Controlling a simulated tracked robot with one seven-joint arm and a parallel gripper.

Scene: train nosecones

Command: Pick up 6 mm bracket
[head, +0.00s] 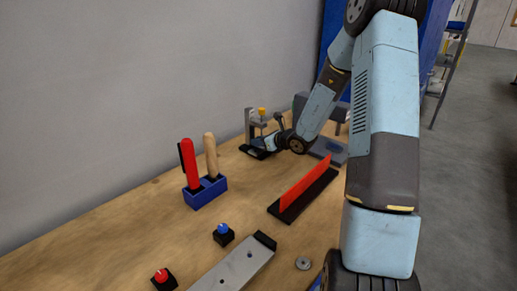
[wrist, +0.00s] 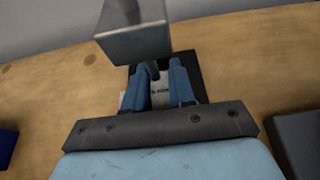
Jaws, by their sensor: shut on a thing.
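My gripper (head: 268,144) is at the far end of the workbench, low beside a grey upright fixture with a black base. In the wrist view its two blue fingers (wrist: 159,72) are shut on a small part between them, which I take to be the 6 mm bracket (wrist: 159,91). A pale face with small dark lettering shows between the fingers, too small to read surely. The black base (wrist: 197,72) lies behind and under the fingers. Whether the bracket is clear of the base cannot be told. In the head view the bracket is too small to make out.
A grey metal block (wrist: 135,38) overhangs close to the fingers. A yellow-topped part (head: 262,112) stands at the fixture. A red strip on a black base (head: 303,190), a blue holder (head: 206,193) with red and wooden handles, and two button boxes are nearer. The wall is behind.

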